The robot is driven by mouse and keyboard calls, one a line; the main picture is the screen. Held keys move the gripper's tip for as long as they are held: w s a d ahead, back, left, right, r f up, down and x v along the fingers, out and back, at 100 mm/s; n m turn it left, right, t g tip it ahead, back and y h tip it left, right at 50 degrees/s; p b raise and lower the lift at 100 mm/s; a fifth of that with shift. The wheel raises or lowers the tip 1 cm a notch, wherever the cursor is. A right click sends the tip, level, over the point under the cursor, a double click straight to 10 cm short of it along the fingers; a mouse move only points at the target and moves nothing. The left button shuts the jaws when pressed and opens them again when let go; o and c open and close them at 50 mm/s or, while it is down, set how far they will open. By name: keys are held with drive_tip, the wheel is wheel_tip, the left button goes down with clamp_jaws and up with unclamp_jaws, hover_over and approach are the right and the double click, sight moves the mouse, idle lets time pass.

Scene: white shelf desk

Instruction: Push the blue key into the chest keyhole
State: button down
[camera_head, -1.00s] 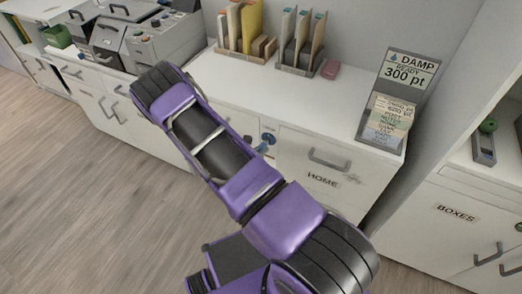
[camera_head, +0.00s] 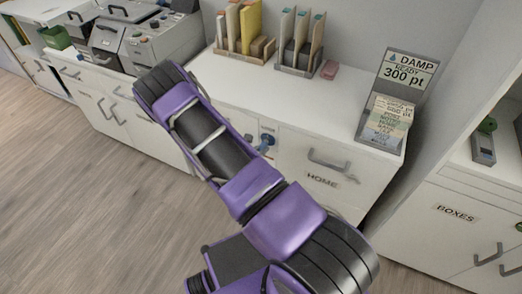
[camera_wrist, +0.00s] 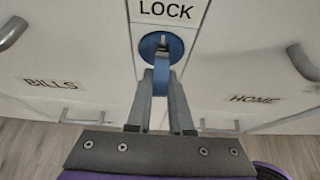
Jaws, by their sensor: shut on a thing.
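The blue key (camera_wrist: 162,67) is held between the fingertips of my gripper (camera_wrist: 162,84), which is shut on it. In the wrist view the key stands in front of a round blue keyhole plate (camera_wrist: 150,46) under the LOCK label (camera_wrist: 166,11). The key overlaps the plate; I cannot tell how deep its tip sits. In the head view a small part of the key (camera_head: 262,147) and the blue plate (camera_head: 268,139) show on the white cabinet front, beside my arm. My gripper is mostly hidden behind my arm there.
The HOME drawer (camera_head: 318,162) with its handle is right of the lock, and the BILLS panel (camera_wrist: 60,95) is left of it. The desk top (camera_head: 300,98) holds file racks (camera_head: 296,58), a pink block (camera_head: 329,69) and a DAMP sign stand (camera_head: 400,90). Floor is open at lower left.

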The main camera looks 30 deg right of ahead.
drive_tip(key=shift+w+d, duration=0.5)
drive_tip(key=shift+d, duration=0.1)
idle(0.6)
drive_tip(key=c, duration=0.6)
unclamp_jaws()
drive_tip(key=shift+c, duration=0.2)
drive_tip(key=shift+o, duration=0.3)
drive_tip(key=o, duration=0.5)
drive_tip(key=shift+p+v, duration=1.35)
drive_tip(key=shift+v, duration=1.65)
